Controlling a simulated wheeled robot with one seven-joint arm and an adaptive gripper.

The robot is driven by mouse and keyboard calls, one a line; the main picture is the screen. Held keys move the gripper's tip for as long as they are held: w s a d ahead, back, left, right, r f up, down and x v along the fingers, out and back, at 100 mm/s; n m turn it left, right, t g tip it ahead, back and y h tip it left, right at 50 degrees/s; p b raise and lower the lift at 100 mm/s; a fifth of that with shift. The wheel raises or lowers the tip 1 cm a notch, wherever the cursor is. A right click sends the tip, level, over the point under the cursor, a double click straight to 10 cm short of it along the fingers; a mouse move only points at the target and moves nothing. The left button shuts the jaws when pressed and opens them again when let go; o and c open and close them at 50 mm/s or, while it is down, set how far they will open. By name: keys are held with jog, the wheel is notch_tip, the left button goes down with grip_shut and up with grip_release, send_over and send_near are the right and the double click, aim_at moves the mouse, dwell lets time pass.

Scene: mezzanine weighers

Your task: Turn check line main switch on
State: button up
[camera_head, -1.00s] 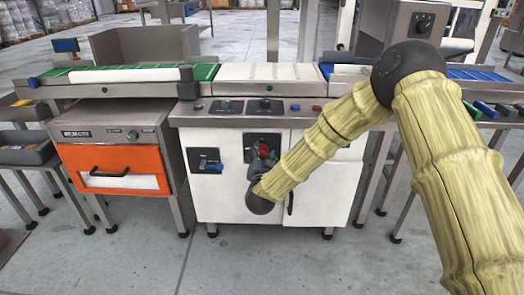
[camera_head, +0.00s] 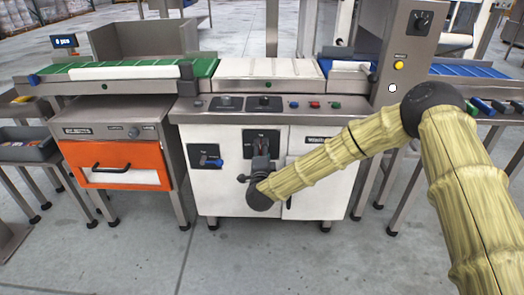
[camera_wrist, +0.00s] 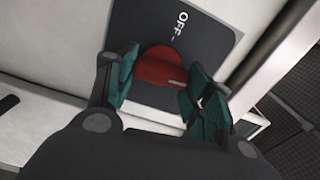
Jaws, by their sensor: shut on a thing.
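The main switch is a red rotary knob (camera_wrist: 160,66) on a dark plate (camera_wrist: 190,50) marked OFF in the wrist view. A short pale mark shows on the knob near its right side. My gripper (camera_wrist: 158,88) has its teal fingertips on either side of the knob and is shut on it. In the head view the plate (camera_head: 262,134) is on the white cabinet front (camera_head: 226,180), and my gripper (camera_head: 260,164) is in front of it, hiding the knob.
A blue-handled switch (camera_head: 212,163) is left of the plate. Several buttons line the panel above. An orange drawer (camera_head: 122,165) is at left. A column with a yellow button (camera_head: 398,65) stands at right. A small display (camera_head: 65,41) reads 0 pcs. Grey floor is open in front.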

jog(key=shift+f+m, duration=0.1)
jog(key=shift+m, duration=0.5)
jog(key=o, duration=1)
jog(key=shift+s, duration=0.1)
jog(key=s, duration=1.1)
jog(key=shift+s+d, duration=0.4)
jog(key=shift+f, duration=0.1)
